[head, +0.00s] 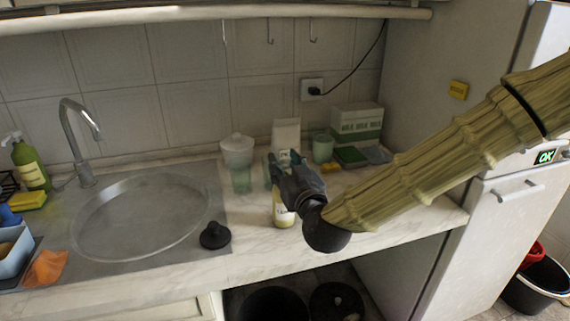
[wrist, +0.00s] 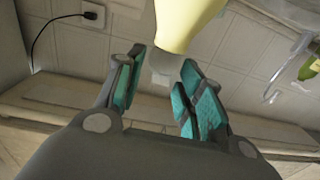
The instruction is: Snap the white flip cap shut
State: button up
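A pale yellow bottle (head: 282,212) with a light label stands on the counter in the head view. My gripper (head: 283,163) is right at its top and hides the cap there. In the wrist view the yellow bottle (wrist: 188,22) comes in from the top edge. Its white cap (wrist: 164,60) lies between the two teal-padded fingers of my gripper (wrist: 161,70). The fingers are apart, with gaps beside the cap, so the gripper is open. I cannot tell the angle of the cap's lid.
A white-lidded jar (head: 238,160), a white packet (head: 286,134), a green cup (head: 322,147) and a box (head: 357,122) stand behind the bottle. A black plunger-like stopper (head: 214,236) and the sink (head: 140,215) are to the left.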

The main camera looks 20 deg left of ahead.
jog(key=c, duration=0.7)
jog(key=shift+c, duration=0.2)
jog(key=shift+f+b, duration=0.35)
jog(key=shift+b, duration=0.45)
jog(key=shift+s+t+y+b, duration=0.1)
jog(key=shift+t+y+b, duration=0.35)
jog(key=shift+b, duration=0.55)
jog(key=shift+r, duration=0.1)
jog(key=o, duration=0.7)
jog(key=shift+o, duration=0.2)
